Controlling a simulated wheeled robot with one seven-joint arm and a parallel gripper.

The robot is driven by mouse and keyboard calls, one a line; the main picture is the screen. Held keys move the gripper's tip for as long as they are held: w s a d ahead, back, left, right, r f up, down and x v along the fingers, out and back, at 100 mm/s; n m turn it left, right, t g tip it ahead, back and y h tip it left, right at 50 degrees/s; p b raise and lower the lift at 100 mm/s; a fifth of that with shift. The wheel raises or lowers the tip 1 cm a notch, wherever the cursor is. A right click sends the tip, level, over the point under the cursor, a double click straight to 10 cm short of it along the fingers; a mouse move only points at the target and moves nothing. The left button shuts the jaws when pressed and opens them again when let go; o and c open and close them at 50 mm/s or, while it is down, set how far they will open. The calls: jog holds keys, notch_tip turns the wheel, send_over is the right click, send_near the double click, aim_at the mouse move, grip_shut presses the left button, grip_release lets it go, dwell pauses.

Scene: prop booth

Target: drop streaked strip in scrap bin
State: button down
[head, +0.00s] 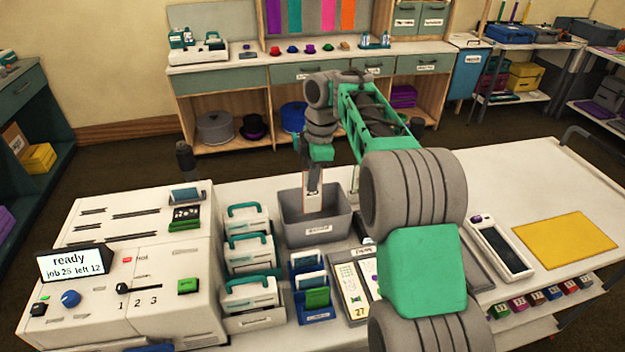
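My gripper (314,176) points down over a grey open bin (331,228) in the middle of the white table. A pale strip (312,201) with a reddish edge and a dark mark hangs upright from the fingers, and they look shut on it. Its lower end is at the bin's mouth, in front of the inside walls. I cannot tell whether it touches the bin, and any streaks are too small to make out. The bin has a small label on its front that I cannot read clearly.
Left of the bin stand several white cartridges with teal handles (248,221) and a white machine (150,265) whose screen (70,262) reads "ready, job 25 left 12". In front are a blue card rack (313,307) and a sample board (351,292). A yellow mat (564,240) lies right.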

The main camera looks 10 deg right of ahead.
jog(key=c, duration=2.1)
grip_release()
jog(key=o, duration=0.5)
jog(key=r+p, duration=0.1)
jog(key=r, duration=0.1)
jog(key=r+p, duration=0.2)
jog(key=r, duration=0.1)
jog(key=d+r+p, duration=0.1)
jog(key=r+p, duration=0.1)
jog(key=r, duration=0.1)
jog(key=shift+f, duration=0.15)
